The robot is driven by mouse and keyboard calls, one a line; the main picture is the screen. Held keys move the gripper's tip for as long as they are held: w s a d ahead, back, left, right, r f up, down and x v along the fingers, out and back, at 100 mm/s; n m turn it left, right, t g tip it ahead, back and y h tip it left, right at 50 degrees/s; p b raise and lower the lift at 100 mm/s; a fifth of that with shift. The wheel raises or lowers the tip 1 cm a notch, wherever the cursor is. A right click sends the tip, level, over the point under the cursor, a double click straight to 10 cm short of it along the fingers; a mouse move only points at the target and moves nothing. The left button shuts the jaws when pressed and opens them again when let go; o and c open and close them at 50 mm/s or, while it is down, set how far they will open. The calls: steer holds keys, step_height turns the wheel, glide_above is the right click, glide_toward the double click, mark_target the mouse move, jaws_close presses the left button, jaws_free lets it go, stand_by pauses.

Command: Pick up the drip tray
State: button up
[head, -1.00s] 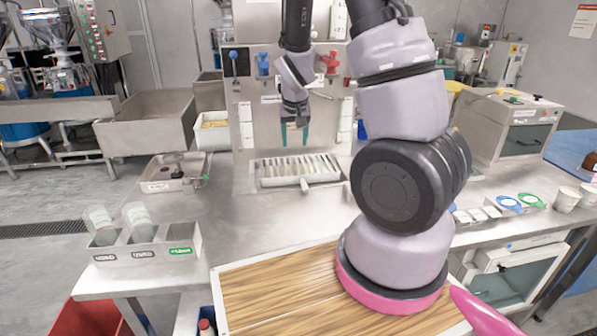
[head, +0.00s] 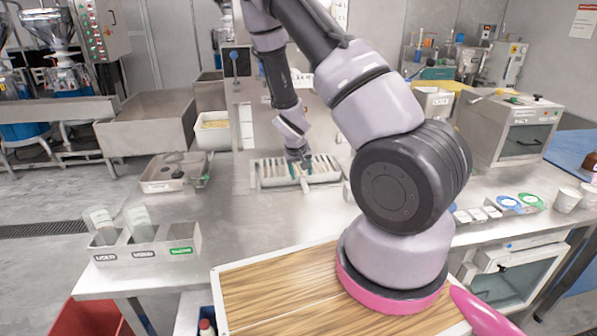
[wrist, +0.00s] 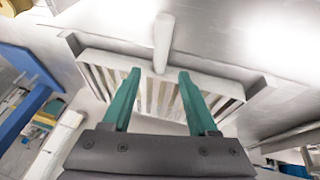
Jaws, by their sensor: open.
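The drip tray (head: 270,183) is a pale slatted tray set in the steel counter, with a short white handle (head: 305,186) at its front. In the wrist view its slatted face (wrist: 150,98) lies below my fingers, and the handle (wrist: 163,42) sticks out ahead, in line with the gap between them. My gripper (head: 299,168) is over the tray's front middle, pointing down. In the wrist view my gripper (wrist: 160,74) has its two green fingers apart with nothing held. I cannot tell whether the fingertips touch the tray.
The grinder panel with a blue lever (head: 234,62) stands behind the tray. The counter in front of the tray is clear.

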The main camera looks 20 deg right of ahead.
mark_target(302, 179)
steer(key=x, duration=0.4)
steer(key=shift+f, duration=0.15)
jaws_close()
stand_by(1.2)
